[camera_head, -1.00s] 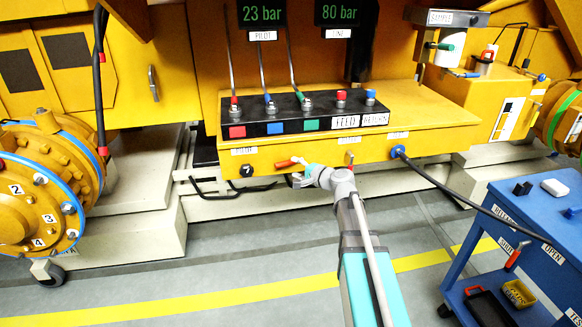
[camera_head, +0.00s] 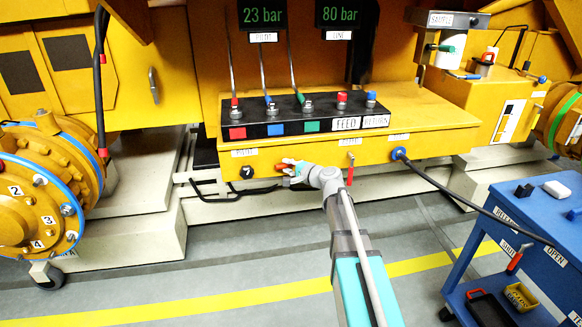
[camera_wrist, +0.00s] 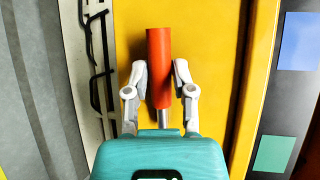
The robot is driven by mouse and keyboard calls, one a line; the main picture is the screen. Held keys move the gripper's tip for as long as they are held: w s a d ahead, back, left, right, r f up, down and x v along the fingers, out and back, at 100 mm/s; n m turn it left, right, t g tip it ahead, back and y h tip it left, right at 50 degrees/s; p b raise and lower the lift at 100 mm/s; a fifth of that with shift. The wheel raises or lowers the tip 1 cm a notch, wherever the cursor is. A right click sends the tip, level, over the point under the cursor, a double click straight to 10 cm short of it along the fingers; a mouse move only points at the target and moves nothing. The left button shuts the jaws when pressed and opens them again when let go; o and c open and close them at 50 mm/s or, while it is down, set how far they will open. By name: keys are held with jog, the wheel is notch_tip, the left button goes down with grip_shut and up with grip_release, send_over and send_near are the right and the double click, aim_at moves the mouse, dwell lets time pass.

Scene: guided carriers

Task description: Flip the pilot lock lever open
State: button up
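The pilot lock lever has a red handle (camera_head: 285,163) and lies about level along the front of the yellow beam, near a PILOT label (camera_head: 244,152). In the wrist view its red handle (camera_wrist: 159,62) stands between my fingers, with a short metal rod (camera_wrist: 164,118) below it. My gripper (camera_head: 292,168) reaches up to the lever from the right. In the wrist view the fingertips (camera_wrist: 160,76) press against or lie very close to both sides of the handle.
Another red lever (camera_head: 350,168) hangs to the right, near a blue connector (camera_head: 399,153) with a black cable. A blue cart (camera_head: 490,245) stands at the lower right. Black hooks (camera_head: 205,190) lie below the beam.

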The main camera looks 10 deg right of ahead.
grip_shut()
jog(key=shift+d, duration=0.45)
jog(key=shift+a, duration=0.65)
jog(key=shift+s, duration=0.1)
